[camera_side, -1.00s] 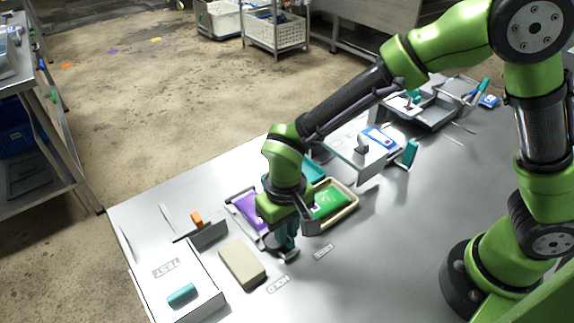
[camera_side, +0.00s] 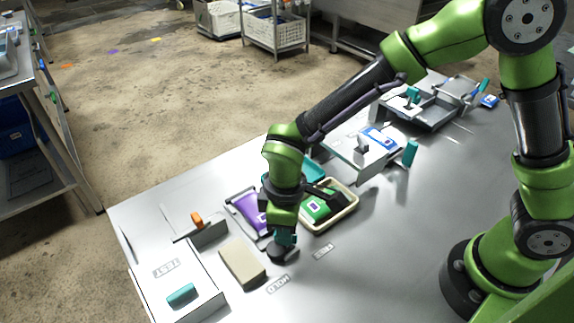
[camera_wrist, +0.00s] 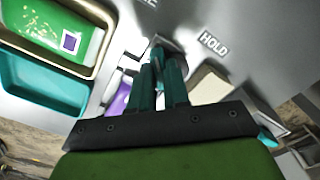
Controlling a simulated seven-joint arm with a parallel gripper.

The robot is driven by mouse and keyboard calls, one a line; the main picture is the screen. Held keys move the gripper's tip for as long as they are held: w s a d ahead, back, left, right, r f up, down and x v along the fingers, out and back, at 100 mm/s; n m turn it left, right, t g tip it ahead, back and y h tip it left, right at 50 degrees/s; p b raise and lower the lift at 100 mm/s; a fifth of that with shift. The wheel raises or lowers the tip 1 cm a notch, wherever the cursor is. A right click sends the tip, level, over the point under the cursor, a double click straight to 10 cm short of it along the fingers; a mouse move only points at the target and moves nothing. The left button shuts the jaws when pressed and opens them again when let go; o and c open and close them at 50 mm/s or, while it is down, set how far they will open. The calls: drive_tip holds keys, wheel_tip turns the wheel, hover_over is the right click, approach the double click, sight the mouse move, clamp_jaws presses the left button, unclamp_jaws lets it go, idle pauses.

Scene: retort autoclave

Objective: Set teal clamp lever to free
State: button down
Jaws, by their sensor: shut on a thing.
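My gripper (camera_side: 284,238) points down near the front of the metal table. It is shut on the teal clamp lever (camera_side: 287,239), which is mostly hidden by my wrist and fingers. The dark foot of the clamp (camera_side: 279,254) shows just below the gripper. In the wrist view, my gripper (camera_wrist: 160,68) has teal parts close together over a grey metal piece. I cannot clearly separate lever from fingers there. The HOLD label (camera_side: 279,284) lies in front of the clamp and also shows in the wrist view (camera_wrist: 213,44). The FREE label (camera_side: 323,251) lies to the right.
A beige block (camera_side: 242,264) stands close left of the clamp. A purple pouch (camera_side: 247,213) lies behind it. A tray with a green pouch (camera_side: 318,207) is at the right. A white TEST box (camera_side: 170,285) with a teal piece is at far left. Front right table is clear.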

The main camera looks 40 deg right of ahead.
drive_tip(key=shift+r+n, duration=0.1)
drive_tip(key=shift+n, duration=0.2)
drive_tip(key=c, duration=1.1)
unclamp_jaws()
wheel_tip(320, 180, up, 17)
drive_tip(key=s+d+r+m+t+y, duration=0.1)
drive_tip(key=s+d+m+t, duration=0.2)
drive_tip(key=d+m, duration=0.3)
drive_tip(key=s+d+r+m+t+y, duration=0.1)
drive_tip(key=s+d+m+t, duration=0.3)
drive_tip(key=d, duration=1)
drive_tip(key=r+m, duration=0.1)
drive_tip(key=m, duration=0.2)
drive_tip(key=shift+s+d, duration=0.35)
drive_tip(key=shift+d, duration=0.05)
